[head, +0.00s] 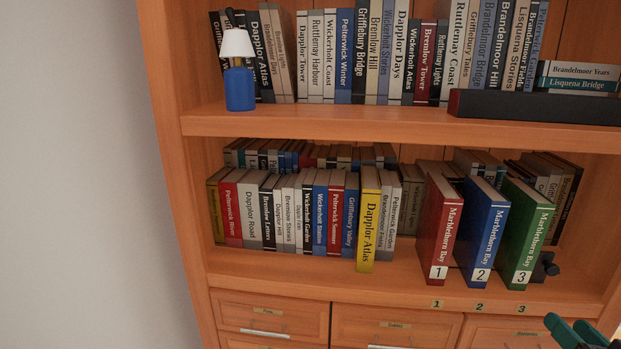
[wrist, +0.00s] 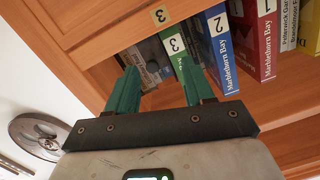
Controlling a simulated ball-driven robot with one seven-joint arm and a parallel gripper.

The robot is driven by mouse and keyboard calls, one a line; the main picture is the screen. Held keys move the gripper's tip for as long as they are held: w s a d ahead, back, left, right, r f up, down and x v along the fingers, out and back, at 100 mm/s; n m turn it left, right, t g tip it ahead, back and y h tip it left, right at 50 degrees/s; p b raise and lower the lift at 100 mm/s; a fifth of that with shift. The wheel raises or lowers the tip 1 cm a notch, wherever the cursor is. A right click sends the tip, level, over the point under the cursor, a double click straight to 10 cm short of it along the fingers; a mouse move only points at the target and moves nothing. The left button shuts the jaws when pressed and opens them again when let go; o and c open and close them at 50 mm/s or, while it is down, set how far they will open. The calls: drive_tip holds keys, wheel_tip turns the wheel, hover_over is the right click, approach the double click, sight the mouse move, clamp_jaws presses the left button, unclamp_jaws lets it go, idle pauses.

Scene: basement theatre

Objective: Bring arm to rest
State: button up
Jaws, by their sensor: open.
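My gripper (head: 575,330) shows at the lower right corner of the head view, only partly in frame. In the wrist view my gripper (wrist: 156,70) has its two green fingers spread apart, with nothing held between them. The green book numbered 3 (head: 525,235) stands on the lower shelf, right of the blue book 2 (head: 485,230) and the red book 1 (head: 440,230). In the wrist view the green book (wrist: 178,48) lies beyond the right finger, which overlaps part of it; I cannot tell whether they touch.
The wooden bookcase (head: 350,125) holds many more books, including a protruding yellow one (head: 370,220). A dark object (head: 545,268) sits right of the green book. A blue lamp (head: 239,88) stands on the upper shelf. Drawers (head: 270,316) lie below. A round plaque (wrist: 38,135) shows in the wrist view.

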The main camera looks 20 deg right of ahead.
drive_tip(key=w+a+f+n+g+y, duration=0.2)
drive_tip(key=a+f+n+g+y, duration=0.35)
drive_tip(key=a+f, duration=1.1)
drive_tip(key=s+a+f+n+g+y, duration=0.2)
drive_tip(key=s+a+f+g, duration=0.6)
drive_tip(key=s+a+f, duration=0.1)
drive_tip(key=shift+s+a+f, duration=0.35)
drive_tip(key=shift+s+a, duration=0.55)
drive_tip(key=shift+s, duration=0.35)
